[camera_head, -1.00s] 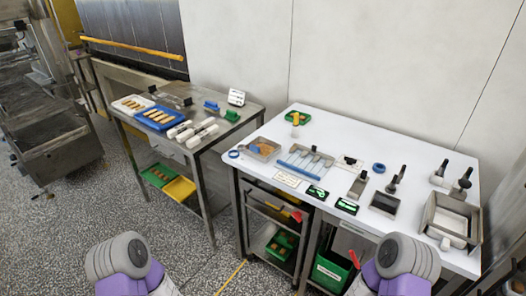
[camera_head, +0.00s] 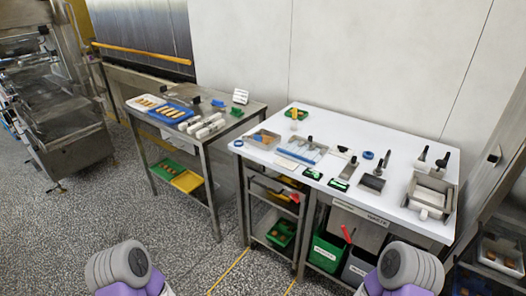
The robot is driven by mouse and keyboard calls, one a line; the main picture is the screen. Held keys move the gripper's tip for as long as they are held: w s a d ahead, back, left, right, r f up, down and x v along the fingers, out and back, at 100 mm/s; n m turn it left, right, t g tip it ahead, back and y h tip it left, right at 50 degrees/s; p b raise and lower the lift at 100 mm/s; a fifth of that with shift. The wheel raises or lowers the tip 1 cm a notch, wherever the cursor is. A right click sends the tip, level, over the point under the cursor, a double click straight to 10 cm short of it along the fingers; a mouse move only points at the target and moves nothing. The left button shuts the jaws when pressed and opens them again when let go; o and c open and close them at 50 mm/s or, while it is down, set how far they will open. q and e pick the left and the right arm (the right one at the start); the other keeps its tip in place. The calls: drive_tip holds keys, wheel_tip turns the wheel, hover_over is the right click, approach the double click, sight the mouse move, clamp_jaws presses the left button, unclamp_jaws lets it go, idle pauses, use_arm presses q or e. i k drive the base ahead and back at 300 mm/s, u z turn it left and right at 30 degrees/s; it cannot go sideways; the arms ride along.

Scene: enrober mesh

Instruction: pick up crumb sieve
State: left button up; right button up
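No thing can be made out for certain as the crumb sieve at this size. On the white table (camera_head: 330,128), a small dark-faced metal piece (camera_head: 371,183) with an upright black handle lies right of the middle. A steel box (camera_head: 414,188) with pale contents stands at the table's right end, with black-handled tools beside its back edge. Either could be the sieve; I cannot tell. Only my purple and grey arm parts show at the bottom left and bottom right. Both my grippers are out of view, and the table lies beyond the arms.
A steel table (camera_head: 228,121) with a blue tray (camera_head: 169,121) stands left of the white one. Under the white table are a trolley, a green bin (camera_head: 325,252) and a grey bin (camera_head: 358,268). A rack with trays (camera_head: 500,256) stands at the right. Speckled floor lies clear at left front.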

sight(265, 140)
drive_tip(key=u, duration=0.75)
drive_tip(key=i, duration=0.7)
drive_tip(key=u, duration=0.35)
drive_tip(key=i, duration=1.3)
drive_tip(key=z, duration=0.65)
